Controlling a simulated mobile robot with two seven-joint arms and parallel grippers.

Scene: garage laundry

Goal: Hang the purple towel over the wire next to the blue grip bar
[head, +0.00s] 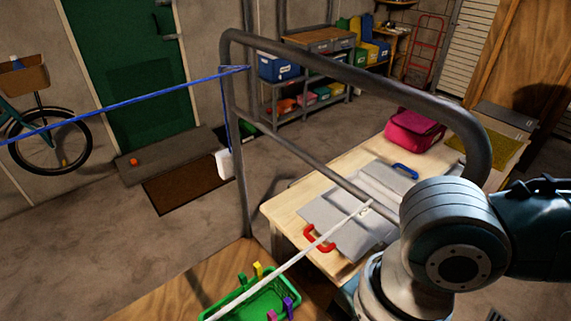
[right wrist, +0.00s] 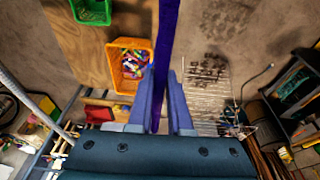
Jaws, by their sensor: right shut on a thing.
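In the right wrist view the purple towel (right wrist: 168,40) shows as a narrow, edge-on strip between the fingers of my right gripper (right wrist: 163,100), which is shut on it. In the head view my right arm shows at the right, but its gripper and the towel are out of view. A blue wire (head: 110,103) runs from the left edge to the metal frame's post. A white wire (head: 290,262) runs from the lower middle up to the frame's right part. My left gripper is not in view.
A curved metal frame (head: 350,72) stands across the middle, before the wooden table (head: 284,208). A green basket (head: 252,303) with coloured pegs is at the bottom. A pink bag (head: 415,132) lies on the table. An orange bin (right wrist: 128,75) shows in the wrist view.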

